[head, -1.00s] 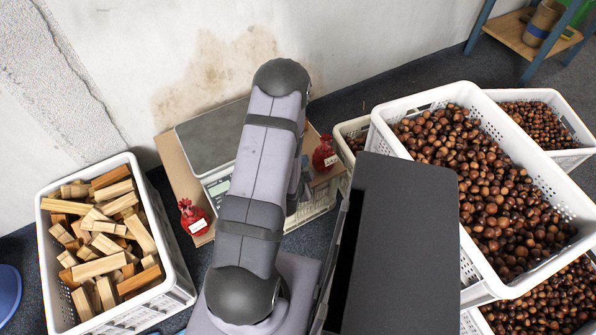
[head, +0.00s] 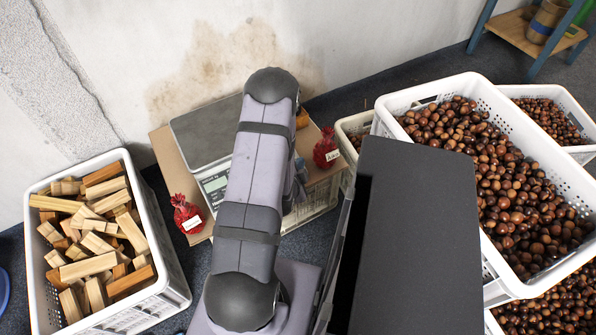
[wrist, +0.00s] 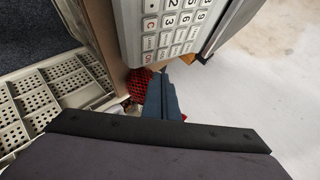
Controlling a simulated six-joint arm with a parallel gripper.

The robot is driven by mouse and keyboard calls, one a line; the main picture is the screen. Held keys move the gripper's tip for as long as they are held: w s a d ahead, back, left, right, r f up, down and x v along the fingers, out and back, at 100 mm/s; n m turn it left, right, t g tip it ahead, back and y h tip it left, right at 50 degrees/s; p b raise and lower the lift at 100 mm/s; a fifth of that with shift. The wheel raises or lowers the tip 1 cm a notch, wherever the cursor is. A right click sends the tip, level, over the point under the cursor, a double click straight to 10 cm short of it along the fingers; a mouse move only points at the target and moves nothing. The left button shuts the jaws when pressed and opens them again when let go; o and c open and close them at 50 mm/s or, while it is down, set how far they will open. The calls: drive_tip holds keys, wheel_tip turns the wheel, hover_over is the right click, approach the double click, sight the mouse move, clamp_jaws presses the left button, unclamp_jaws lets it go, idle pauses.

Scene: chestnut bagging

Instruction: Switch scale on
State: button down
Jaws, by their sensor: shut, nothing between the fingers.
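The scale shows in the head view with its flat grey weighing plate (head: 200,135) and a greenish display (head: 214,186) on its front edge. It stands on a brown board. In the head view my arm hides most of the gripper and part of the scale. The display's digits are unreadable.
Red bags with white labels stand left (head: 187,214) and right (head: 326,150) of the scale. A crate of wood blocks (head: 172,270) is at left; crates of chestnuts (head: 490,92) are at right. A dark panel (head: 415,240) stands close right of my arm.

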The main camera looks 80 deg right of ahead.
drive_tip(key=shift+w+d+f+b, duration=0.2)
drive_tip(key=shift+f+b, duration=0.1)
drive_tip(key=shift+f, duration=0.35)
drive_tip(key=shift+f, duration=0.1)
idle(1.6)
drive_tip(key=shift+f+b, duration=0.3)
drive_tip(key=shift+w+d+f, duration=0.1)
drive_tip(key=shift+w+f, duration=0.05)
drive_tip(key=shift+f, duration=0.2)
idle(0.7)
drive_tip(key=shift+r, duration=0.2)
drive_tip(key=shift+s+r+p, duration=0.2)
drive_tip(key=shift+r+p, duration=0.25)
drive_tip(key=shift+r, duration=0.15)
idle(0.3)
drive_tip(key=r+p, duration=0.1)
drive_tip(key=a+r+p, duration=0.1)
drive_tip(key=r, duration=0.1)
drive_tip(key=s+r+p, duration=0.1)
drive_tip(key=p, duration=0.1)
drive_tip(key=shift+a+r, duration=0.25)
drive_tip(key=shift+r, duration=0.1)
